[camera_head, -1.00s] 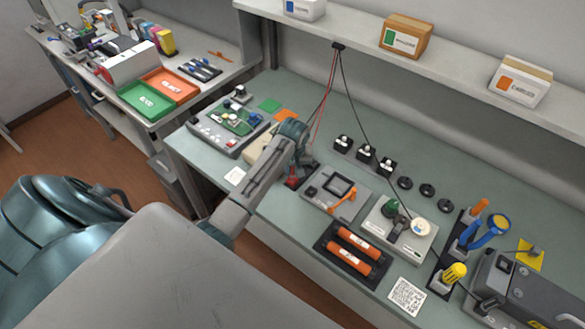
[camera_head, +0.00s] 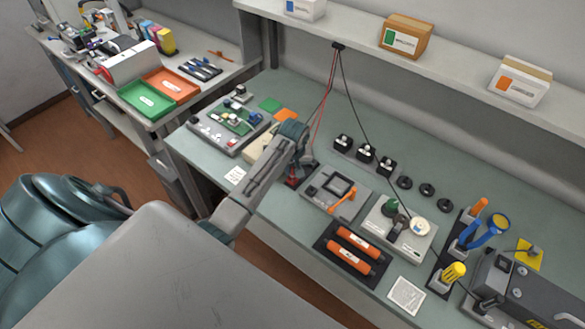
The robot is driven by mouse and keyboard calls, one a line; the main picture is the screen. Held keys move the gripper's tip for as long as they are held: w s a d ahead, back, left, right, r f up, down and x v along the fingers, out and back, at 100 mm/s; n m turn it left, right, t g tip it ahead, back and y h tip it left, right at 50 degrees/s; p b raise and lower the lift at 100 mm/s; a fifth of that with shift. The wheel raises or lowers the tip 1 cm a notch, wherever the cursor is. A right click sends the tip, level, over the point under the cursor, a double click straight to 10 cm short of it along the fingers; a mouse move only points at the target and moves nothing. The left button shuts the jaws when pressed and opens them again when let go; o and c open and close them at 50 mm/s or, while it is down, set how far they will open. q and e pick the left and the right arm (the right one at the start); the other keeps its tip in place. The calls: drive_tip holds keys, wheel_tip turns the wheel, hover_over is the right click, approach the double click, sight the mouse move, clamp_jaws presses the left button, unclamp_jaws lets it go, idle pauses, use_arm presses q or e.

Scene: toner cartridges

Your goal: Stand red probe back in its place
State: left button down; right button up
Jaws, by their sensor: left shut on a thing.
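My left gripper (camera_head: 295,176) is low over the green bench top, just left of a grey device with a dark square and an orange lever (camera_head: 337,193). It is shut on the red probe (camera_head: 291,182), of which only a small red part shows below the fingers. The rest of the probe is hidden by my gripper and wrist, so its tilt cannot be told. A red lead (camera_head: 322,105) runs from a black clip (camera_head: 338,45) under the shelf down to my gripper. My right gripper is not in view.
A tray with orange tubes (camera_head: 324,248) lies in front. A grey board station (camera_head: 205,137) is at left. Black blocks (camera_head: 365,153) stand behind. Bare bench (camera_head: 290,88) lies at the back.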

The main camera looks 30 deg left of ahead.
use_arm(q)
drive_tip(key=shift+f, duration=0.65)
drive_tip(key=c, duration=1.2)
unclamp_jaws()
drive_tip(key=shift+r, duration=0.1)
wheel_tip(320, 180, up, 11)
drive_tip(key=s+d+b, duration=0.1)
drive_tip(key=b, duration=0.2)
drive_tip(key=shift+f+b, duration=0.2)
drive_tip(key=shift+b, duration=0.1)
drive_tip(key=shift+s, duration=0.1)
